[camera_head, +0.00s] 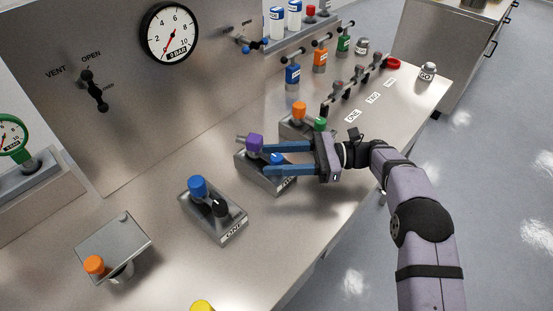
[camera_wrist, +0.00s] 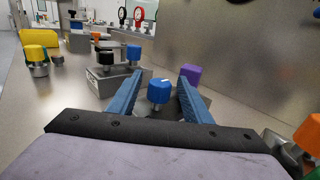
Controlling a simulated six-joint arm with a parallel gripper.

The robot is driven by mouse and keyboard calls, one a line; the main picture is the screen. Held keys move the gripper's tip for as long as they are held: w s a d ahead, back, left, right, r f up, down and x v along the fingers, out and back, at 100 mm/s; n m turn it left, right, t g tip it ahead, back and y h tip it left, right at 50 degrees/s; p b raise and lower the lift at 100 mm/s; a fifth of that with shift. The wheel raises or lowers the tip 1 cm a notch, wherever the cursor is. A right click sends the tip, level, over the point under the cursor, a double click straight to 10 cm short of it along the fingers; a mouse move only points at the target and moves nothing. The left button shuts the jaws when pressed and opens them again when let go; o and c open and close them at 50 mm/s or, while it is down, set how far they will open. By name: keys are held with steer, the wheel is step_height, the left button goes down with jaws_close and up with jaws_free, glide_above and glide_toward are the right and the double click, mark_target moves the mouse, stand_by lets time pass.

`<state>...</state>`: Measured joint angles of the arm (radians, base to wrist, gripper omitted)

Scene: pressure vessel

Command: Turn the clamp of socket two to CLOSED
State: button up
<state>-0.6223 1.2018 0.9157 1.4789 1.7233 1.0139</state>
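Socket two looks to be the middle grey block (camera_head: 252,170), between the block marked ONE and the one with orange and green caps; its own label is hidden. It carries a purple cap (camera_head: 255,142) and a blue knob (camera_head: 277,158), apparently the clamp. My gripper (camera_head: 268,157) reaches in from the right with two blue fingers. In the wrist view the blue knob (camera_wrist: 158,92), with a white mark on top, stands between the open fingers, with a gap on each side. The purple cap (camera_wrist: 191,73) is beyond the right finger. No CLOSED marking is readable.
Socket one (camera_head: 213,215), with a blue cap and black knob, is to the left. A block with an orange cap (camera_head: 299,107) and green knob (camera_head: 320,124) is close behind my gripper. A panel with a gauge (camera_head: 169,32) stands at the back.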

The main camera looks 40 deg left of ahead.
steer(key=shift+f, duration=0.1)
steer(key=shift+w+d, duration=0.3)
steer(key=b+v, duration=0.2)
steer(key=v, duration=0.3)
steer(key=shift+w+d+f, duration=0.1)
steer(key=shift+w, duration=0.05)
steer(key=shift+w+d, duration=0.4)
